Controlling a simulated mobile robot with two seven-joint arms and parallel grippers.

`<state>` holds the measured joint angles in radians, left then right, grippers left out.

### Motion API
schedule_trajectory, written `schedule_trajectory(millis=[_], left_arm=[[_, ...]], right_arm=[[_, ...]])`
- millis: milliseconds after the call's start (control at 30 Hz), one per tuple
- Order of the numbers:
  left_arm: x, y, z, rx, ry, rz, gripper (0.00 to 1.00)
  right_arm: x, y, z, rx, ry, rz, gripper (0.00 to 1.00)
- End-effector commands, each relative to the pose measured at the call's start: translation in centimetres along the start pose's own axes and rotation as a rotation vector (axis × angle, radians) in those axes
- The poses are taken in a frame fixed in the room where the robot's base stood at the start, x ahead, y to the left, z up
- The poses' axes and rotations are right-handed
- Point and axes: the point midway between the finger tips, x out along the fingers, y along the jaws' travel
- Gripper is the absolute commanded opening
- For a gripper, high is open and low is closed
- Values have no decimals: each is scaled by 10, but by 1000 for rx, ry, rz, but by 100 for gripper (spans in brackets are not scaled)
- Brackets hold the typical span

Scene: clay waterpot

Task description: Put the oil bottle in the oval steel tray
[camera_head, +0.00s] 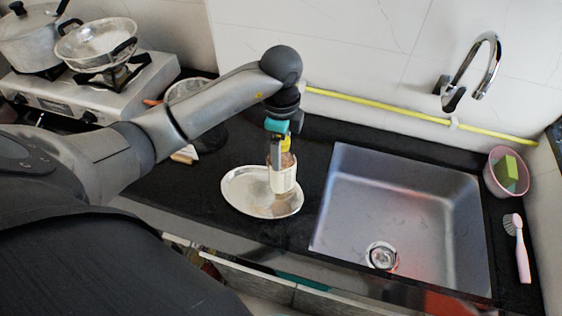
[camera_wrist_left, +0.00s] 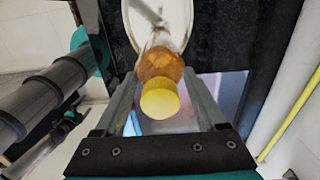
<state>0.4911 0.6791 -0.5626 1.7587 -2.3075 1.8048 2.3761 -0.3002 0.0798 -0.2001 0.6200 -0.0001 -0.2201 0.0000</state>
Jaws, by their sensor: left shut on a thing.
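The oil bottle (camera_head: 284,178) has a yellow cap, a pale label and amber contents. It is upright over the right part of the oval steel tray (camera_head: 238,192), which lies on the black counter left of the sink. I cannot tell whether its base touches the tray. My left gripper (camera_head: 279,150) comes from above and is shut on the bottle near its top. In the left wrist view the bottle's yellow cap (camera_wrist_left: 160,101) is between the fingers, with part of the tray (camera_wrist_left: 177,14) beyond it. My right gripper is not in view.
The steel sink (camera_head: 400,215) is right of the tray, with a chrome faucet (camera_head: 468,75) behind. A pink bowl with a green sponge (camera_head: 508,170) and a pink brush (camera_head: 519,250) are at the far right. A gas stove (camera_head: 90,95) with pots is at the left.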

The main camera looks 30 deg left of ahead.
Motion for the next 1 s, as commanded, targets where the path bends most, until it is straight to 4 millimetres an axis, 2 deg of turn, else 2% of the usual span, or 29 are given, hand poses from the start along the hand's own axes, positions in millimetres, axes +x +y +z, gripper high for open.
schedule_trajectory(millis=[167,433,833,867,1000], left_arm=[[12,-1,0,-2,1,-2,0],[48,-1,-1,-1,2,-2,0],[53,-1,0,0,1,-4,0],[54,-1,0,0,0,-2,75],[54,-1,0,0,0,-2,91]], right_arm=[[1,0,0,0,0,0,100],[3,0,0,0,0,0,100],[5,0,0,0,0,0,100],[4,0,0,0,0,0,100],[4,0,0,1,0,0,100]])
